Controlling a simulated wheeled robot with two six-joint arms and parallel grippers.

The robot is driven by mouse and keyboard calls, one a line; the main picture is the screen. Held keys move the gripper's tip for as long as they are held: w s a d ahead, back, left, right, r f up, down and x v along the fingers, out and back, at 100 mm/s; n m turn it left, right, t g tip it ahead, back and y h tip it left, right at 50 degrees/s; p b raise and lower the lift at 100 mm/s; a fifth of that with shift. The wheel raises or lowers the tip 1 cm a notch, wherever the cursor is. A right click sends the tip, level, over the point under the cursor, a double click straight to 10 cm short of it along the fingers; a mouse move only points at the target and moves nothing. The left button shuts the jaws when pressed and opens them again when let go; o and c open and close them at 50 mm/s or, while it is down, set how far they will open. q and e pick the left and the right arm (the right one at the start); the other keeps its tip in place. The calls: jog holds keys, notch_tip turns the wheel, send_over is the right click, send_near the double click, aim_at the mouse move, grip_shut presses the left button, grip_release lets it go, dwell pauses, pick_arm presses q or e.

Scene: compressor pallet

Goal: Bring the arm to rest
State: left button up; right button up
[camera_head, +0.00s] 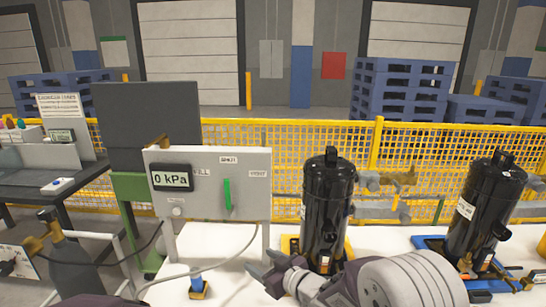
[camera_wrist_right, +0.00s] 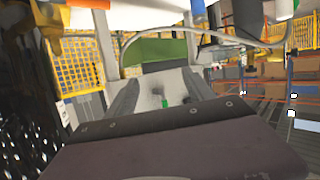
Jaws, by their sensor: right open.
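My right gripper (camera_head: 266,270) reaches in from the lower right of the head view, low in front of the white table top. It is open, and its two fingers also show apart in the right wrist view (camera_wrist_right: 165,90), with no object held between them. A black compressor (camera_head: 322,215) stands on a yellow base just behind and right of the gripper. I cannot tell whether the wrist touches it. My left gripper is not in view.
A gauge panel (camera_head: 258,190) reading 0 kPa, with a green lever (camera_head: 227,194), stands left of the gripper. A second black compressor (camera_head: 485,205) on a blue base is at right. A hose (camera_head: 215,262) runs across the table. Yellow fencing (camera_head: 285,150) stands behind.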

jog(key=s+d+f+m+g+h+b, duration=0.1)
jog(key=s+d+f+m+h+b, duration=0.25)
jog(key=d, duration=0.65)
jog(key=s+d+f+m+g+h+b, duration=0.1)
jog(key=s+d+f+m+h, duration=0.25)
jog(key=d+f, duration=0.4)
jog(key=s+d+f+m+g+h, duration=0.1)
jog(key=s+d+f+g, duration=0.2)
jog(key=s, duration=0.6)
jog(key=s+d+f+m+g+h, duration=0.1)
jog(key=s+f+g, duration=0.25)
jog(key=s, duration=0.45)
notch_tip(320, 180, up, 14)
jog(key=s+g+p, duration=0.1)
jog(key=p, duration=1.2)
jog(key=shift+s, duration=0.25)
jog(key=shift+f+g, duration=0.1)
jog(key=shift+g, duration=0.15)
